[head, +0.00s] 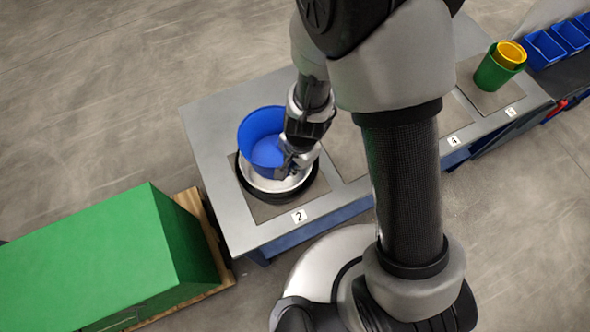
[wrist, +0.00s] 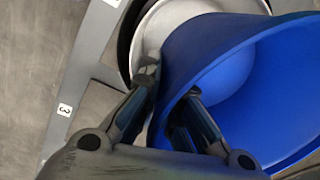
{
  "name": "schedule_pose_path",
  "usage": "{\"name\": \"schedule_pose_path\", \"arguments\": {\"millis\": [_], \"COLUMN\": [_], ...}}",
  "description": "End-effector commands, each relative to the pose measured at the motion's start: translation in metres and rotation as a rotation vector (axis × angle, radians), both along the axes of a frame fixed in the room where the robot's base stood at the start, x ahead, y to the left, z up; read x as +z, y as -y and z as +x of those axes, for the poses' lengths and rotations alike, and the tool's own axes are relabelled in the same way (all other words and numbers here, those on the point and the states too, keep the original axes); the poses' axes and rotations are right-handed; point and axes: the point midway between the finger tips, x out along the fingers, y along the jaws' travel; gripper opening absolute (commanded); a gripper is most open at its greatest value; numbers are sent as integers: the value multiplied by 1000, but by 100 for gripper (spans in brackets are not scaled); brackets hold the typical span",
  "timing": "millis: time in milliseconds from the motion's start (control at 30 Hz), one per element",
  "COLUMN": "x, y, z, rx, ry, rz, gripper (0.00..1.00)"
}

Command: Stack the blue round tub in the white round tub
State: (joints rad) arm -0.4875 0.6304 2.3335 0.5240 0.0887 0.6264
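The blue round tub (head: 262,138) is at station 2 in the head view and fills much of the wrist view (wrist: 240,75). My gripper (head: 290,165) is at its near right wall. In the wrist view my gripper (wrist: 170,85) has one finger outside and one inside the blue wall, closed on it. The white round tub (head: 268,184) is below the blue one, its rim also visible in the wrist view (wrist: 160,35). The blue tub overlaps the white one, shifted toward the back left. Whether they touch is hidden.
The white tub sits in a black round tub (head: 263,197) on the grey bench (head: 215,130). A green box (head: 100,260) on a pallet stands at the left. Yellow and green tubs (head: 495,70) stand at the far right, near blue bins (head: 545,48).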

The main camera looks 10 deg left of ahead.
Motion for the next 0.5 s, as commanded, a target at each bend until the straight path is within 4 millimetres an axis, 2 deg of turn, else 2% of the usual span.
{"name": "schedule_pose_path", "arguments": {"millis": [33,200,500], "x": [-10,-34,-35], "y": [0,0,0], "z": [0,0,0], "rx": [1,1,0], "ry": [0,0,0], "rz": [0,0,0], "gripper": [0,0,0]}}
